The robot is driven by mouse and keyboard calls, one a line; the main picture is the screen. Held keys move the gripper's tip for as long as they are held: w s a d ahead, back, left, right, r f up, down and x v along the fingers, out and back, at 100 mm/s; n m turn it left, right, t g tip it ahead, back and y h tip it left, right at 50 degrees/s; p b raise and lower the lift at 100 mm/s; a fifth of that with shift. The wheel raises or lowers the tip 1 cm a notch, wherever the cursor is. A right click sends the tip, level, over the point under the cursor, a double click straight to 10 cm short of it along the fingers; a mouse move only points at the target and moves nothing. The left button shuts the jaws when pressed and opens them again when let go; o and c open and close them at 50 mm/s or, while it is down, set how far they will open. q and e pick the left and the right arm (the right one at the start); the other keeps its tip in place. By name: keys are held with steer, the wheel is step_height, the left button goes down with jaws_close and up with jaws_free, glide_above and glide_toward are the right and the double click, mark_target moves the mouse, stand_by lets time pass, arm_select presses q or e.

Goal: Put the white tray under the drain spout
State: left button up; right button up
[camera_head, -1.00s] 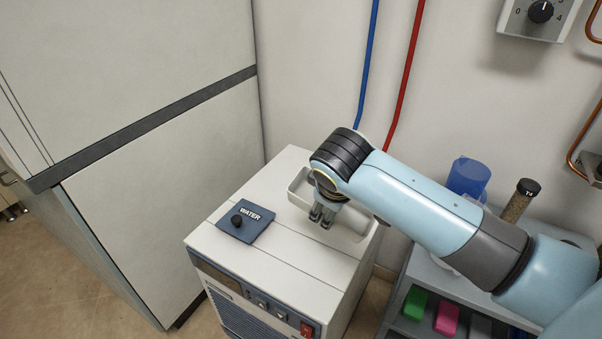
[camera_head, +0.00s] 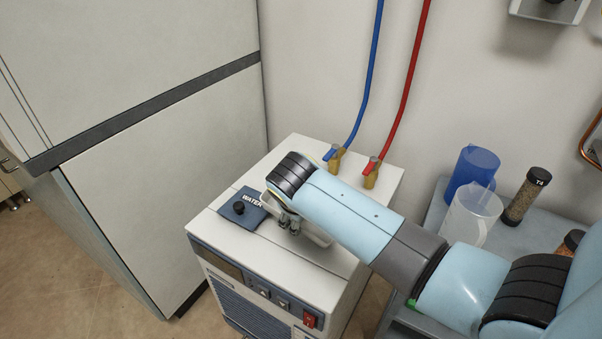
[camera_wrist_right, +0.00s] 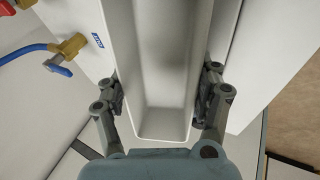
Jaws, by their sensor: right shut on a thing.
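The white tray (camera_wrist_right: 165,60) is a long open trough and looks empty inside. My right gripper (camera_wrist_right: 163,95) is shut on it, with one finger against each long side wall. In the head view my right gripper (camera_head: 289,224) is above the top of the white chiller unit (camera_head: 310,272), beside the blue WATER plate. There the tray (camera_head: 318,236) is mostly hidden under my forearm; I cannot tell whether it touches the top. I cannot make out a drain spout in these views. My left gripper is not in view.
The WATER plate (camera_head: 243,208) has a black knob. Brass valves with a blue hose (camera_head: 372,70) and a red hose (camera_head: 411,85) stand at the unit's back. A tall cabinet (camera_head: 170,170) is at left. A shelf at right holds a blue jug (camera_head: 470,170) and a clear jug (camera_head: 468,214).

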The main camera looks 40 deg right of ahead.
steer(key=shift+f, duration=0.15)
steer(key=o, duration=1.6)
